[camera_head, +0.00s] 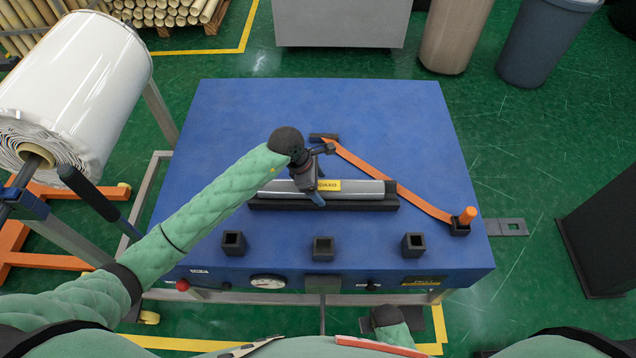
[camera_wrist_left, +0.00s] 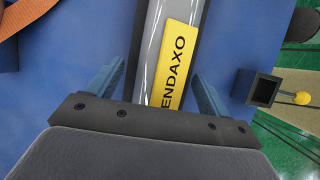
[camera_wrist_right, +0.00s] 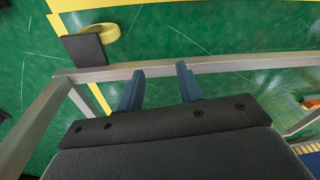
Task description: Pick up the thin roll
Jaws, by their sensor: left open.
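The thin roll (camera_head: 355,187) is a grey wrapped cylinder with a yellow label and a dark end. It lies in a black holder (camera_head: 340,205) on the blue table. My left gripper (camera_head: 316,190) is over the roll near its label, with the roll's left part partly hidden by my arm. In the left wrist view, the open fingers (camera_wrist_left: 158,85) stand on either side of the roll (camera_wrist_left: 170,60), with gaps to it. My right gripper (camera_wrist_right: 158,82) is open and empty in the right wrist view, over the green floor and a metal frame.
The blue table (camera_head: 240,120) carries an orange bar (camera_head: 390,182) behind and right of the roll. Several small black square sockets (camera_head: 323,247) line its front. A large white roll (camera_head: 75,85) stands at left. The table's back right is clear.

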